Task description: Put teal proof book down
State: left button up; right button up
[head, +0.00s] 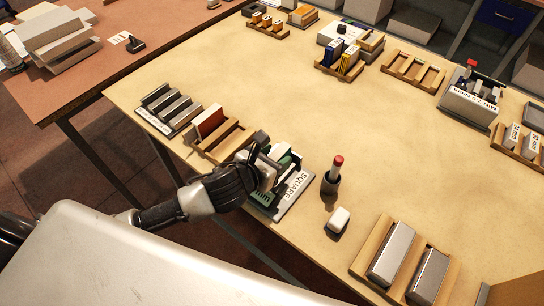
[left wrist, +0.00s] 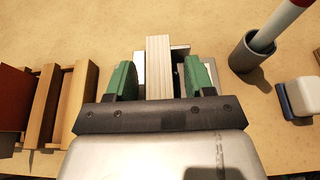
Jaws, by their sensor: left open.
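My left gripper (head: 277,167) is over the board marked SQUARE (head: 297,187) at the table's near edge. In the left wrist view its two green fingers (left wrist: 160,80) stand apart. A pale block with page-like lines (left wrist: 159,62) stands upright between them, with a gap on either side. It rests against a grey metal fixture (left wrist: 180,52). This block looks like a book seen edge-on; its cover colour is hidden, so I cannot confirm that it is the teal proof book. My right gripper is not in view.
A wooden rack (head: 232,140) with a red-brown book (head: 208,121) stands left of the board. A red-topped marker in a dark cup (head: 331,184) and a white block (head: 339,219) are to its right. A wooden tray (head: 368,247) holds two metal blocks. The table's middle is clear.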

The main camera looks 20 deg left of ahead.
pick_arm(q)
jog(key=shift+r, duration=0.15)
jog(key=b+v, duration=0.1)
jog(key=v, duration=1.1)
